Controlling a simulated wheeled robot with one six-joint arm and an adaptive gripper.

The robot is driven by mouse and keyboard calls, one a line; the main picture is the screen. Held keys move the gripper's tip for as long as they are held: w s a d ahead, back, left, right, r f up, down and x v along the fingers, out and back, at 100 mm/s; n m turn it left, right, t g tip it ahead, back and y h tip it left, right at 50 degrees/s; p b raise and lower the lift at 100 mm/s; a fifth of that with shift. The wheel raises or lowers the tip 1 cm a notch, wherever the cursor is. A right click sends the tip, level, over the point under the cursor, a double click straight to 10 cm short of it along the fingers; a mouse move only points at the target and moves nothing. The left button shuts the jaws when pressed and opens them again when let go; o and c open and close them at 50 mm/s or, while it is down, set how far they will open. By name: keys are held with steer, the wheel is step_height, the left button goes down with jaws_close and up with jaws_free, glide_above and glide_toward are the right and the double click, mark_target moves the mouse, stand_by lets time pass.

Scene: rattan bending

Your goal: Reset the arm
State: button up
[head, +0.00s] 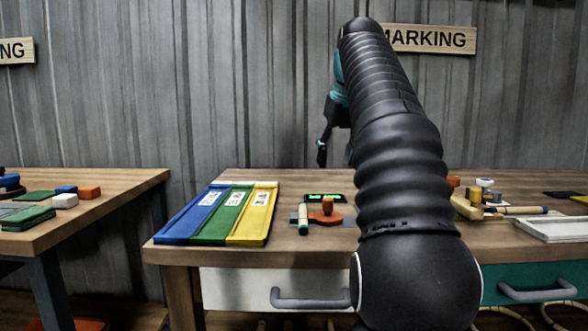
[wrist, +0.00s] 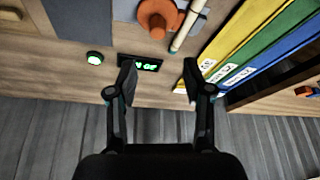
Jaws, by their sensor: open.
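My arm rises across the middle of the head view and bends over the marking table (head: 300,180). My gripper (wrist: 158,82) is open and empty in the wrist view, its two black fingers apart. In the head view only part of it (head: 322,150) shows, above the back of the table; the arm hides the rest. Between and beyond the fingers in the wrist view lie a small display with green characters (wrist: 148,65) and an orange tool (wrist: 158,18) on a grey plate. The fingers appear apart from everything.
Blue (head: 190,215), green (head: 225,218) and yellow (head: 254,216) labelled trays lie at the table's left. A pale stick (head: 303,219) lies beside the orange tool (head: 327,211). A white tray (head: 550,230) and yellow clamp (head: 470,208) stand right. Another table (head: 120,190) is left.

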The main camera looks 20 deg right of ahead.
steer(key=shift+a, duration=0.1)
steer(key=s+a+f, duration=0.8)
steer(key=a+f, duration=0.2)
steer(key=a, duration=0.2)
steer(key=s+a+f, duration=0.2)
steer(key=s+f, duration=0.3)
steer(key=f, duration=0.3)
steer(key=s+a+f+n, duration=0.1)
steer(key=s+a+f, duration=0.2)
steer(key=f, duration=0.4)
steer(key=s+a+f+t, duration=0.1)
steer(key=s+a+f, duration=0.2)
steer(key=s+f, duration=0.3)
step_height(320, 180, down, 3)
steer(key=shift+s+r+y, duration=0.2)
steer(key=shift+s+y, duration=0.1)
steer(key=shift+s, duration=0.05)
steer(key=shift+c, duration=0.9)
